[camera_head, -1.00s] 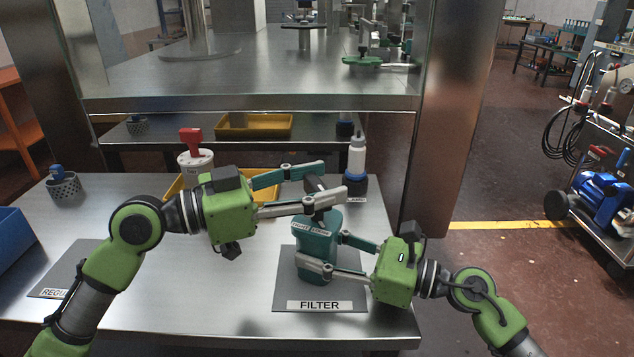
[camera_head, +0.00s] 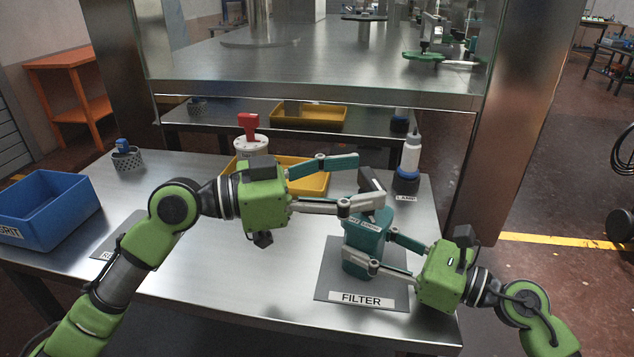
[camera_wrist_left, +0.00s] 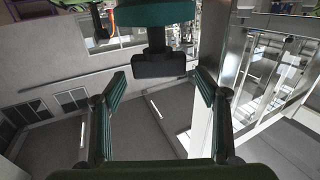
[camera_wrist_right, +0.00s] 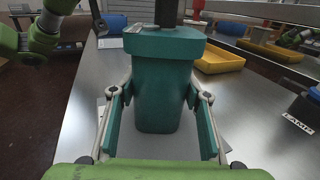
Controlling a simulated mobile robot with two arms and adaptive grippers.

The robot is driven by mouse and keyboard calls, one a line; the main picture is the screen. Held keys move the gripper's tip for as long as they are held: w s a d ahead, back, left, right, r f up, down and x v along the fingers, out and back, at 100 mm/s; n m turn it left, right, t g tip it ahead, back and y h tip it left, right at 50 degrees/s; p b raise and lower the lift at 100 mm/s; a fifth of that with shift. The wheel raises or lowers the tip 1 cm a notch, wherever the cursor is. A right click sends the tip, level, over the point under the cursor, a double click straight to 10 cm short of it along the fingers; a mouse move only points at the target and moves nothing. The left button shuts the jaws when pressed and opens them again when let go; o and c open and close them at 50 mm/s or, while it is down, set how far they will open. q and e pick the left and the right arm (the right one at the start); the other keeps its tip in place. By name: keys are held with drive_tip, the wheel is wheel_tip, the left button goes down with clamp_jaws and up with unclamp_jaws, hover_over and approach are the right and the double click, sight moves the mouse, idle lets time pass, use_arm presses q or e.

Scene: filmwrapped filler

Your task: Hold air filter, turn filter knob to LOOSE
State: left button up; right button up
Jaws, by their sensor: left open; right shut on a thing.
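The air filter (camera_head: 362,250) is a teal body with a lettered rim, standing on the grey FILTER mat (camera_head: 325,268). Its dark knob (camera_head: 370,181) sticks up from the top. The lettering is too small to read for certain. My right gripper (camera_head: 378,247) is shut on the filter body; in the right wrist view its fingers press both sides of the body (camera_wrist_right: 160,95). My left gripper (camera_head: 364,180) is open at knob height, with its fingers apart on either side. In the left wrist view the knob (camera_wrist_left: 160,66) sits just beyond the fingertips, centred between them.
A blue bin (camera_head: 50,215) and a grey perforated cup (camera_head: 128,160) stand at left. The front middle of the table is clear.

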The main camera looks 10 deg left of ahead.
use_arm(q)
drive_tip(key=v, duration=0.9)
drive_tip(key=shift+a, duration=0.15)
use_arm(e)
drive_tip(key=o, duration=1.4)
drive_tip(key=shift+d, duration=0.1)
